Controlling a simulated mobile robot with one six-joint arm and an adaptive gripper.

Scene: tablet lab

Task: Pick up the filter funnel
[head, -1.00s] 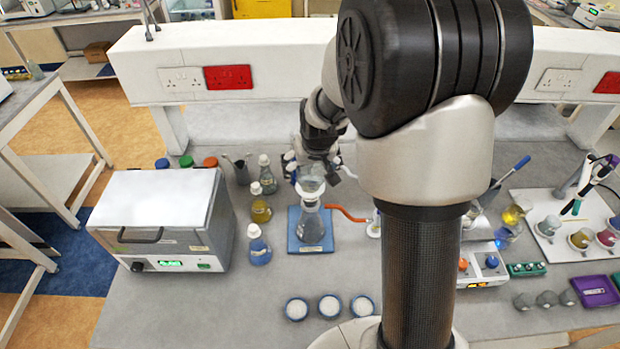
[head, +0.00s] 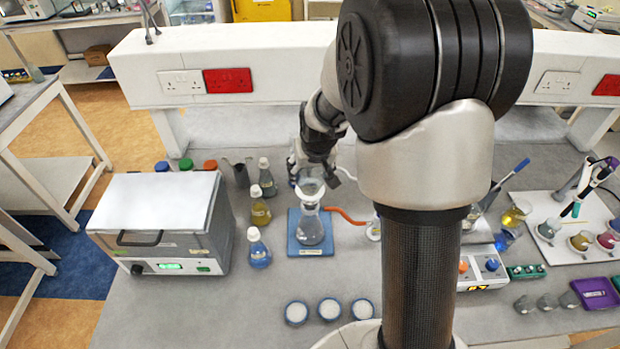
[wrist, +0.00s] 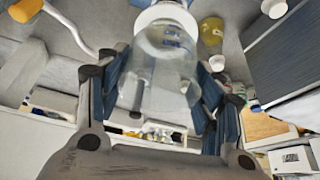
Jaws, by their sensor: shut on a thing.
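The filter funnel (head: 310,188) is a clear piece at the mouth of a conical flask (head: 312,222), which stands on a blue square base (head: 325,246). An orange-red tube (head: 345,215) runs from the flask to the right. My gripper (head: 316,172) comes down from above and is shut on the funnel. In the wrist view the clear funnel (wrist: 160,75) sits between the two blue-padded fingers, with a white ring (wrist: 165,18) beyond it. I cannot tell whether the funnel is clear of the flask.
Bottles with yellow (head: 260,212) and blue (head: 259,250) liquid stand just left of the flask. A white box-shaped instrument (head: 160,205) is farther left. Several white-filled dishes (head: 329,309) lie in front. My arm hides part of the bench to the right.

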